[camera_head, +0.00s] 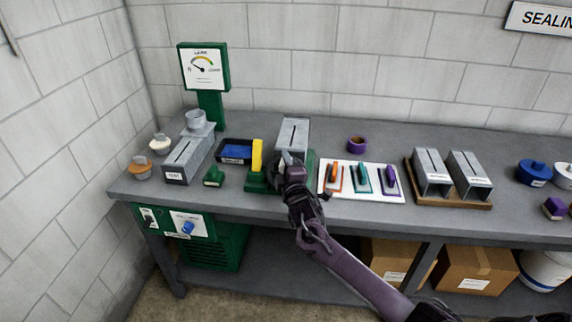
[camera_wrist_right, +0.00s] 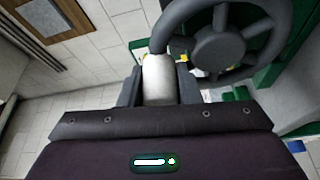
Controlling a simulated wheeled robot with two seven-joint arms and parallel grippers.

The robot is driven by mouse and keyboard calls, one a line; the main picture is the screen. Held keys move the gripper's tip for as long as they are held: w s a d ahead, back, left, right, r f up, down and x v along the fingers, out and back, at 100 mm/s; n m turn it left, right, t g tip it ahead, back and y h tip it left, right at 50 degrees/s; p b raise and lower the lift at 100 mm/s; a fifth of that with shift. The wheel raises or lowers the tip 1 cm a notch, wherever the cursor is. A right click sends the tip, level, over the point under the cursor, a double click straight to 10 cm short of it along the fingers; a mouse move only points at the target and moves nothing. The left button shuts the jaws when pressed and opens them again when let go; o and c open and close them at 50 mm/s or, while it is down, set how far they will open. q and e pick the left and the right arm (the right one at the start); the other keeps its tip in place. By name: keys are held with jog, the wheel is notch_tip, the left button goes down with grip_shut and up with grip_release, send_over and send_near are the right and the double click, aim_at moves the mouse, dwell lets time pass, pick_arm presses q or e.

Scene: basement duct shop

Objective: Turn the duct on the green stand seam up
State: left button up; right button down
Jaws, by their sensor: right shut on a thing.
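A grey box duct (camera_head: 293,133) sits on the green stand (camera_head: 260,183) at the middle of the bench. A dark line runs lengthwise along its upward face. A yellow upright piece (camera_head: 257,154) stands at the stand's left. My right gripper (camera_head: 291,162) is in front of the duct and hides its near end. In the right wrist view, that gripper is shut on a pale cylindrical handle (camera_wrist_right: 159,80) beside a dark grey handwheel (camera_wrist_right: 220,47). My left gripper is not in view.
Another duct (camera_head: 186,162) and a green gauge post (camera_head: 209,105) are at left, near a black tray (camera_head: 234,151). A white board (camera_head: 345,196) with coloured tools lies right of the stand. Two ducts (camera_head: 434,172) rest on a wooden board further right.

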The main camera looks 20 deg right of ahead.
jog(key=c, duration=1.3)
grip_release()
jog(key=shift+s+a+f, duration=0.15)
jog(key=shift+s, duration=0.4)
jog(key=s, duration=0.2)
jog(key=s+b, duration=0.1)
jog(key=s, duration=0.1)
jog(key=s+a+b, duration=0.1)
jog(key=s, duration=0.1)
jog(key=shift+s+f, duration=0.1)
jog(key=shift+s, duration=0.2)
